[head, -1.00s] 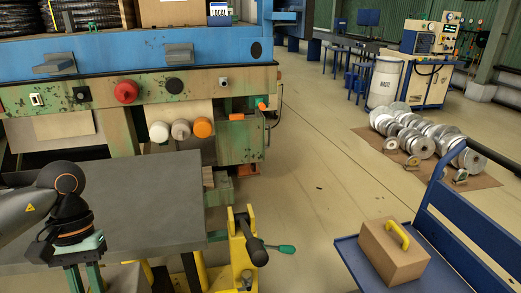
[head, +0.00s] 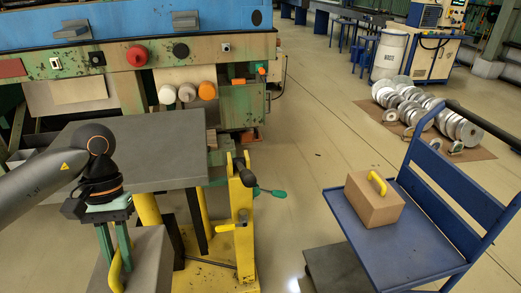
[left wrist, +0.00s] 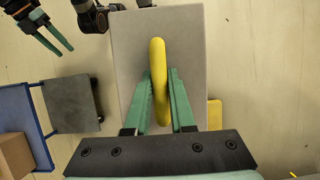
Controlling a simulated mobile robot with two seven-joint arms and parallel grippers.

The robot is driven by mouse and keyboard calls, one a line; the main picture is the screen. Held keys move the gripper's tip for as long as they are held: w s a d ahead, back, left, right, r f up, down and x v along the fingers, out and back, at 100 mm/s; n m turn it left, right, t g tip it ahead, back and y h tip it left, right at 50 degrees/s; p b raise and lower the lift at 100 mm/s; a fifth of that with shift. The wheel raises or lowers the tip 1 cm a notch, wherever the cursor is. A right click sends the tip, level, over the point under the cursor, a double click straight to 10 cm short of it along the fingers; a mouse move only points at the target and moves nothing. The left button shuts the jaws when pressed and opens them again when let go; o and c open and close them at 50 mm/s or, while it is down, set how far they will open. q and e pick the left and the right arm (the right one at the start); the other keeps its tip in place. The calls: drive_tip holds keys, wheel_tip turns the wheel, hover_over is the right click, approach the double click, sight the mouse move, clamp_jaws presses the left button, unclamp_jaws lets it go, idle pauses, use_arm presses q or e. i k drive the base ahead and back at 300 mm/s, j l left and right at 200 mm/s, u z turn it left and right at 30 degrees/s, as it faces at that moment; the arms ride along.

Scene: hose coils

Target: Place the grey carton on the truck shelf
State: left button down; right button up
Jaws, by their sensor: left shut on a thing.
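The grey carton (head: 152,262) has a yellow handle on top and shows at the bottom left of the head view, in front of the grey table. My left gripper (head: 115,258) is shut on the handle. In the left wrist view the handle (left wrist: 158,50) stands between the green fingers, with the carton top (left wrist: 190,50) behind it. The blue truck (head: 425,262) stands at the right, and a brown carton with a yellow handle (head: 372,207) sits on its shelf. My right gripper (left wrist: 65,50), in the left wrist view's top left corner, is open and empty.
A dark flat platform (head: 335,268) is low beside the truck. Shelf room is bare in front of the brown carton. Metal rolls (head: 440,120) lie beyond.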

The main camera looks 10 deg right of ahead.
sight(397, 249)
drive_tip(key=z, duration=1.75)
drive_tip(key=i+l+z, duration=0.1)
drive_tip(key=i, duration=0.4)
drive_tip(key=i+l, duration=0.25)
drive_tip(key=i, duration=0.3)
drive_tip(key=l+z, duration=0.05)
